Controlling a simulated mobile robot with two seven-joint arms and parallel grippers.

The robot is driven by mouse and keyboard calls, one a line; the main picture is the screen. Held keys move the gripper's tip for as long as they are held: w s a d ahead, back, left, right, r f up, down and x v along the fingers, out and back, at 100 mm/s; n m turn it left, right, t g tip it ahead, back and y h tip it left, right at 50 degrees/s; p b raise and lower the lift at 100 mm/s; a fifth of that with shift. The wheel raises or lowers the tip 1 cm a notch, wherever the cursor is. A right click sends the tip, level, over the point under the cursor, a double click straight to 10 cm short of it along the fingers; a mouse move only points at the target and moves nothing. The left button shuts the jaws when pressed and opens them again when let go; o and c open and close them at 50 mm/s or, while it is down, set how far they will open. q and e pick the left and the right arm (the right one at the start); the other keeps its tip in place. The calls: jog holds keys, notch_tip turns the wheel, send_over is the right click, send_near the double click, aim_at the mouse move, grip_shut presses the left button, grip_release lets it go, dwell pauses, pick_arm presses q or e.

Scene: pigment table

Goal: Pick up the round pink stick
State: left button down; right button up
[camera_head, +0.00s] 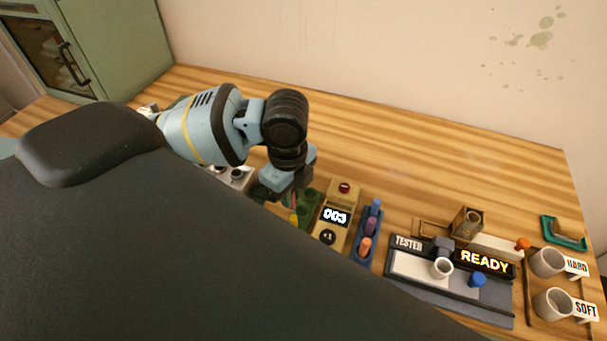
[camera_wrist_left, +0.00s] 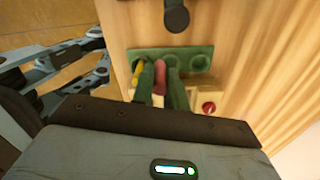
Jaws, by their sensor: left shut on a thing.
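The pink stick (camera_wrist_left: 159,76) stands between the two fingers of my left gripper (camera_wrist_left: 161,88) in the left wrist view. The gripper is shut on it. The stick's lower end is at the green rack (camera_wrist_left: 201,62); I cannot tell whether it is still seated in a hole. In the head view my left gripper (camera_head: 284,192) is over the rack (camera_head: 307,209), and only a sliver of pink shows beside it. My right gripper is not in view.
A yellow stick (camera_wrist_left: 137,73) is close beside the gripper. Right of the rack are a counter reading 003 (camera_head: 336,216), a blue holder with several sticks (camera_head: 364,243), a tester reading READY (camera_head: 485,261), and cups marked HARD (camera_head: 547,262) and SOFT (camera_head: 553,304). The table's back is clear.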

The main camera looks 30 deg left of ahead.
pick_arm(q)
jog(key=s, duration=0.9)
jog(key=shift+r, duration=0.4)
